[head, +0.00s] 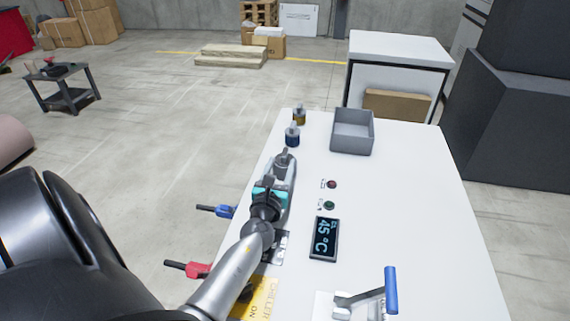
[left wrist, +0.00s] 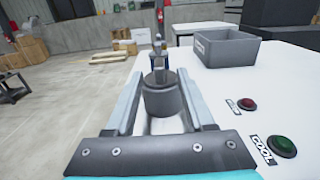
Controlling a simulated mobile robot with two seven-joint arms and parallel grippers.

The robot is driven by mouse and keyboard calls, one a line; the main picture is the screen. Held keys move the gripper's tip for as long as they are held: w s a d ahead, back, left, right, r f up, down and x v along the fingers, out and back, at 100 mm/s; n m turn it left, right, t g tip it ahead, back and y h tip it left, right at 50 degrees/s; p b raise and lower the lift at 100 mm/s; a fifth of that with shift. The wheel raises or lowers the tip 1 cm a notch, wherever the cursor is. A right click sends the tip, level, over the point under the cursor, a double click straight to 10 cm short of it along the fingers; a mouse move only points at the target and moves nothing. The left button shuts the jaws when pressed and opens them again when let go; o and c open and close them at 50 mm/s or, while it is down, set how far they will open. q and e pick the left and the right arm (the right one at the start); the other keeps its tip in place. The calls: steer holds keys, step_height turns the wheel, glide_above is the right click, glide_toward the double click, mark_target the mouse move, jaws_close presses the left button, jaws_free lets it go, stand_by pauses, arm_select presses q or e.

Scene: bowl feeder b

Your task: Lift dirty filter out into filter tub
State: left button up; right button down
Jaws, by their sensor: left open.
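My left gripper (head: 283,168) is open above the white machine top, pointing away from me. In the head view the grey piece (head: 283,155) is partly hidden by the gripper. The grey open tub (head: 352,147) stands beyond it to the right; what I see of its inside looks empty. My right gripper is not in view.
A blue-banded fitting (head: 292,137) and a yellow one (head: 299,117) stand just beyond the gripper. Blue (head: 222,211) and red (head: 197,270) valve handles stick out on the left side. A display (head: 324,240) and a blue-handled lever (head: 390,290) are nearer. The right top is clear.

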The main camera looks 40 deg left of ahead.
mark_target(283, 159)
arm_select(q)
steer(key=shift+w+a, duration=0.25)
steer(key=shift+w, duration=0.2)
steer(key=b+x, duration=0.1)
steer(key=x, duration=0.2)
steer(key=shift+w+a+f, duration=0.1)
steer(key=shift+w+a, duration=0.1)
steer(key=shift+w, duration=0.3)
steer(key=shift+a, duration=0.1)
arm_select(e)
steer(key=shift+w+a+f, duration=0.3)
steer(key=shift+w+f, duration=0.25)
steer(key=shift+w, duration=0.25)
arm_select(q)
steer(key=shift+c, duration=1)
steer(key=c, duration=0.6)
jaws_close()
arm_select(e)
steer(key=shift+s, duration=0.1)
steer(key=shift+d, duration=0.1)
